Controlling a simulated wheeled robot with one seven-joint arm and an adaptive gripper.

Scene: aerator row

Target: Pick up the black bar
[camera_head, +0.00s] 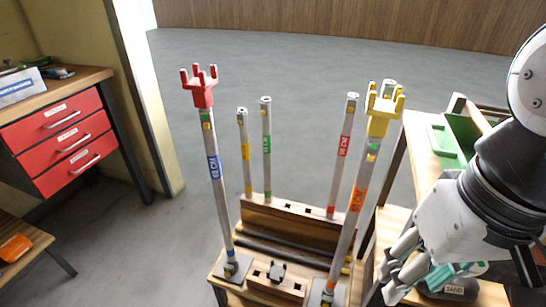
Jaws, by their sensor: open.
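A long black bar (283,253) appears to lie crosswise in the wooden stand (262,215), low between the two front poles. Its right end passes behind the pole with the yellow fork, so that end is partly hidden. My gripper (391,268) is at the lower right, open, with its fingers pointing down and left. It is to the right of the bar and apart from it. I cannot tell its height above the stand.
A pole with a red fork (203,88) and one with a yellow fork (382,112) rise at the front. Several capped poles stand behind, including a green-banded one (266,145). Red drawers (70,140) stand left.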

